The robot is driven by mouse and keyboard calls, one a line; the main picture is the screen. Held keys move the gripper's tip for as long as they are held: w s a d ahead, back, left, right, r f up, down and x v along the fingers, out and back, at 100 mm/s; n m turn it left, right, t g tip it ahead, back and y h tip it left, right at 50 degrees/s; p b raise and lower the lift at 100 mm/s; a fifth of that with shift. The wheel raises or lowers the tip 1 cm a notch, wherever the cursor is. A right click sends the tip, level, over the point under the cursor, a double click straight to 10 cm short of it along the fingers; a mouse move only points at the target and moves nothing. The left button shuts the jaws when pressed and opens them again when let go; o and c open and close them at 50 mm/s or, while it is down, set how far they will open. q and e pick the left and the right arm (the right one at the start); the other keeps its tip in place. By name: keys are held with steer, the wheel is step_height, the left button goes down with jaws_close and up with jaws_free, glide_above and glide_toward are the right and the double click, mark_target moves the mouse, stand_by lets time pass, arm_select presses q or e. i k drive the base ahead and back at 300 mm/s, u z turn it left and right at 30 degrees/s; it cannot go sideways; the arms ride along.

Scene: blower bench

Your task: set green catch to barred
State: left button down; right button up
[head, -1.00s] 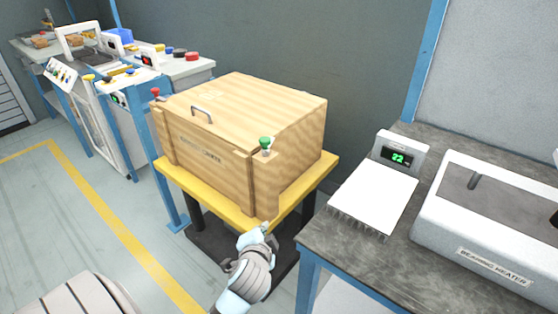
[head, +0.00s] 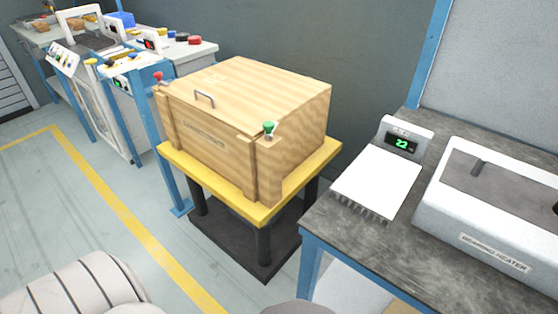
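The green catch (head: 269,127) is a small green knob on a metal fitting at the near right top corner of the wooden crate (head: 216,146). The knob points up. A red catch (head: 158,77) sits at the crate's left top corner. The crate's lid (head: 250,92) lies closed, with a metal handle (head: 205,100) near its front edge. No gripper shows in the head view; only a pale arm link of mine is at the bottom left and a grey rounded part at the bottom edge.
The crate stands on a yellow-topped stand (head: 245,207). A grey workbench (head: 345,240) with a white scale (head: 378,185) and a bearing heater (head: 490,215) is at the right. A blue-framed bench (head: 190,50) stands at the back left. Floor to the left is clear.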

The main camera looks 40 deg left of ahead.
mark_target(270, 127)
steer(key=z, duration=1.8)
steer(key=k, duration=1.05)
steer(key=u, duration=1.6)
steer(key=i, duration=0.5)
